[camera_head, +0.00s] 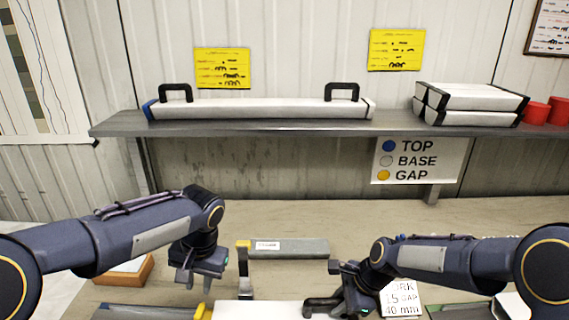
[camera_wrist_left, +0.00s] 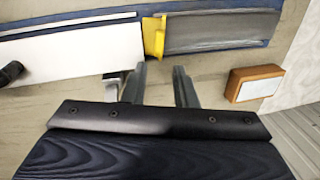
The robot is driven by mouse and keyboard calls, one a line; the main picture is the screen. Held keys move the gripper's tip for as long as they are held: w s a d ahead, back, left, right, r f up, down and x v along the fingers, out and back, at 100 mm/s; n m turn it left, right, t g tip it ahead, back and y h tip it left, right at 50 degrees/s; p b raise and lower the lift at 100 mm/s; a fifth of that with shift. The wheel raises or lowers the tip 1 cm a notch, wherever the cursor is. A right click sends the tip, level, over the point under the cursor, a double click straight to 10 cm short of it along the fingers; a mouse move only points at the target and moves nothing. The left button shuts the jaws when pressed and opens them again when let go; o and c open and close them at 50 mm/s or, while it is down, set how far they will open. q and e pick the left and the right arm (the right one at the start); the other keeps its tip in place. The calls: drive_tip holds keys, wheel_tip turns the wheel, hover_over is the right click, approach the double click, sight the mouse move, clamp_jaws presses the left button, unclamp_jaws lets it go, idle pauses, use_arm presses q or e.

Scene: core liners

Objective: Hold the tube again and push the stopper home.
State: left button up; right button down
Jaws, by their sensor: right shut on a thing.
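The white tube (camera_head: 255,311) lies at the bottom edge of the head view, partly cut off. It also shows in the left wrist view (camera_wrist_left: 75,52). A yellow stopper (camera_wrist_left: 154,36) is at the tube's end; its edge shows in the head view (camera_head: 204,312). I cannot tell how deep it sits. My right gripper (camera_head: 335,292) is shut at the tube, beside a black handle-like piece; the grip itself is hidden. My left gripper (camera_head: 190,280) is above the bench behind the stopper. Its fingers (camera_wrist_left: 161,86) are apart and empty in the left wrist view.
A grey channel (camera_wrist_left: 220,31) continues beyond the stopper. A grey labelled piece with a yellow end (camera_head: 290,248) lies farther back. A brown block with a white top (camera_head: 125,270) is at the left. A shelf (camera_head: 240,127) holds another white tube (camera_head: 260,108). Bare bench lies between.

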sight(201, 311)
use_arm(q)
drive_tip(key=f, duration=0.4)
drive_tip(key=a+f, duration=0.1)
drive_tip(key=f, duration=0.3)
drive_tip(key=a+f, duration=0.1)
drive_tip(key=f, duration=0.3)
drive_tip(key=shift+w, duration=0.4)
clamp_jaws()
drive_tip(key=shift+a+h, duration=0.1)
drive_tip(key=shift+h, duration=1)
drive_tip(key=shift+d, duration=0.2)
